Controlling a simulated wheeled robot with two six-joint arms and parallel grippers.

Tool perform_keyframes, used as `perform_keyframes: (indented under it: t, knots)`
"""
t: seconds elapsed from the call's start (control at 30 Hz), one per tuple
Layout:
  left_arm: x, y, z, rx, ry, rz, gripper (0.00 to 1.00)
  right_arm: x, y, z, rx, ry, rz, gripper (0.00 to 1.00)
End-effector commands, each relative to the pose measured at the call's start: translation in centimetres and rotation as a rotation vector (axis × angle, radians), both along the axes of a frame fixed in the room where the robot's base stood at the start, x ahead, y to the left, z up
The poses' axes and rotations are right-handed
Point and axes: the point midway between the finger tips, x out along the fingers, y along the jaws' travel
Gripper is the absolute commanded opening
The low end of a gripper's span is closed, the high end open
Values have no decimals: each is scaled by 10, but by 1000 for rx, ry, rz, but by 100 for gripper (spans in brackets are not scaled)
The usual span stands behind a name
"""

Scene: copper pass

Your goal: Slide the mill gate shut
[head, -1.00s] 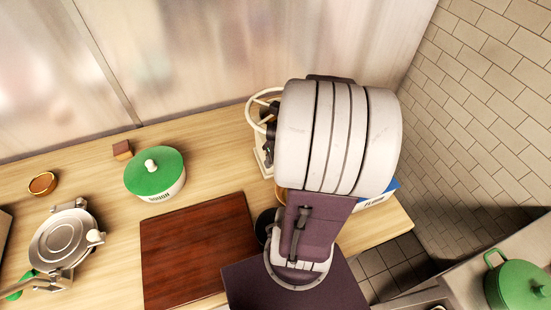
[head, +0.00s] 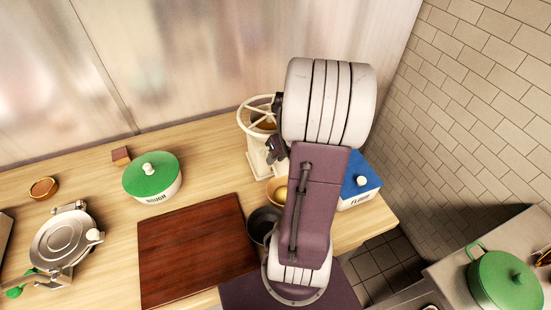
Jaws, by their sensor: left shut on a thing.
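The cream mill (head: 259,160) stands at the back of the counter, right of the green-lidded pot. Its round, spoked hopper top (head: 246,112) is in view. My left gripper (head: 274,151) is at the mill's right side, just below the hopper rim. Its dark fingers are small in the picture and partly covered by my own arm. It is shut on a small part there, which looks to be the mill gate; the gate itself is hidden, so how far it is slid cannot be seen. My right gripper is not in view.
A green-lidded pot (head: 151,179), a brown board (head: 193,246), a round metal press (head: 62,242) and a small bowl (head: 43,188) are on the counter. A dark pot (head: 262,222) and a blue-lidded flour box (head: 361,182) flank my arm. Bare counter lies left of the mill.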

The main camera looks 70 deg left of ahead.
Motion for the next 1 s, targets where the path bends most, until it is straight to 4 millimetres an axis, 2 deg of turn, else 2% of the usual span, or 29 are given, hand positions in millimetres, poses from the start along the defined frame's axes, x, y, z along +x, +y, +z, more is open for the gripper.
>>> perform_keyframes:
  t: [0.03,0.07,0.1,0.43,0.8,1.0]
  knots:
    - [2,1,1,5,-6,-3,31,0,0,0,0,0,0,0]
    - [2,1,1,5,-6,-3,40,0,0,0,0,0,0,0]
    - [2,1,1,4,-6,-3,43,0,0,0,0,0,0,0]
    - [2,-1,5,2,-3,-3,43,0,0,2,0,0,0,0]
    - [19,-27,72,6,-5,-7,43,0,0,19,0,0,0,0]
    - [21,-32,83,3,-5,-4,43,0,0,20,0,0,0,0]
